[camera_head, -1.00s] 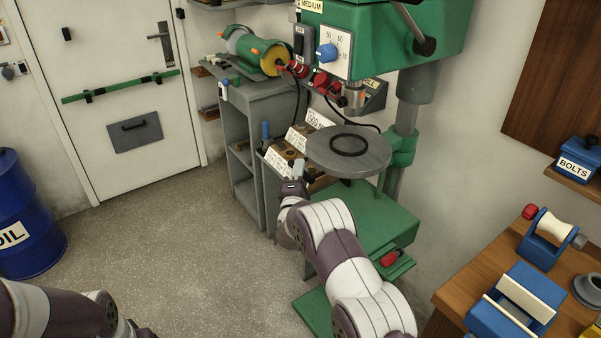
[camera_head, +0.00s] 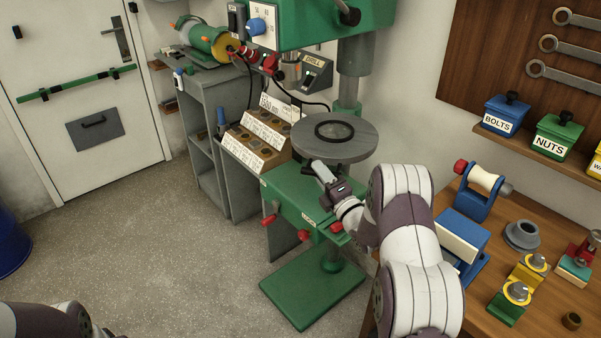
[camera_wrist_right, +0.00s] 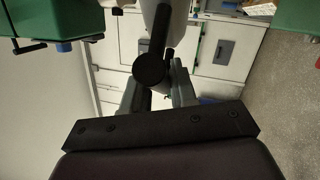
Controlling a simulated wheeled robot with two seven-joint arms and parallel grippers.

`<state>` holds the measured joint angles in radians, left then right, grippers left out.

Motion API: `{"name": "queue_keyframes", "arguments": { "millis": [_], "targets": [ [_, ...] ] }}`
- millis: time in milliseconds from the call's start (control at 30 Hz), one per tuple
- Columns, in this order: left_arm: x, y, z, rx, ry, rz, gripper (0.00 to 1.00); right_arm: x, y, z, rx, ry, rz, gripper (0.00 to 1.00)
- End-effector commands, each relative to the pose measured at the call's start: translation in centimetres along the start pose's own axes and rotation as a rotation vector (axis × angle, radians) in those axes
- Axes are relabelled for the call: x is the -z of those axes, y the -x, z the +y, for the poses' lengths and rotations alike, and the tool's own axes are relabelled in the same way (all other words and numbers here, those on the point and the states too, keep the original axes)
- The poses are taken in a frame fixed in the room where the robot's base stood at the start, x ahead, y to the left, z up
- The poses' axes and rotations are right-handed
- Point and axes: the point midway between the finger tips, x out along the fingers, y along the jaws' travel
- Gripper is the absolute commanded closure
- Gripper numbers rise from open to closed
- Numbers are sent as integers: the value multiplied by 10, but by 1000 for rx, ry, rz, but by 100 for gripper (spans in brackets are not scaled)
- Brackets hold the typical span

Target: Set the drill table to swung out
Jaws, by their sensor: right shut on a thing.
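The drill table (camera_head: 362,150) is a round grey disc with a dark ring on it, carried on the green drill's column (camera_head: 354,75). It stands to the right of the spindle (camera_head: 291,75) rather than straight under it. My right gripper (camera_head: 320,170) is at the table's near left edge, shut. In the right wrist view a dark, round-ended handle (camera_wrist_right: 150,70) shows at the fingers (camera_wrist_right: 158,94). Its joint with the table is hidden. My left arm shows at the lower left; its gripper is out of view.
The green drill base (camera_head: 310,290) stands on the floor below. A label-fronted block of bits (camera_head: 262,140) is left of the table. A grey cabinet (camera_head: 235,95) stands behind it. A wooden bench (camera_head: 545,225) with several fixtures is at the right. Open floor lies left.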

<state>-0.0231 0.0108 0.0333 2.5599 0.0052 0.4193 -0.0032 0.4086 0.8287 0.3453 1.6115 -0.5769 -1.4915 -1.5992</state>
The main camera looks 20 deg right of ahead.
Motion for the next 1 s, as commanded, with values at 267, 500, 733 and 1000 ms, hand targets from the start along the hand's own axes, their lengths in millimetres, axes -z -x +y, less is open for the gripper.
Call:
{"name": "queue_keyframes", "arguments": {
  "millis": [267, 500, 733, 1000],
  "targets": [
    [-1, -5, 0, 0, 0, 0, 24, -14, 12, 0, -9, -8, 35, 100],
    [-1, -5, 0, 0, 0, 0, 24, -15, 12, 1, -11, -7, 36, 100],
    [-1, -5, 0, 0, 0, 0, 24, -14, 12, 1, -11, -7, 36, 52],
    [-1, -5, 0, 0, 0, 0, 24, -14, 12, 0, -10, -7, 37, 52]
  ]
}}
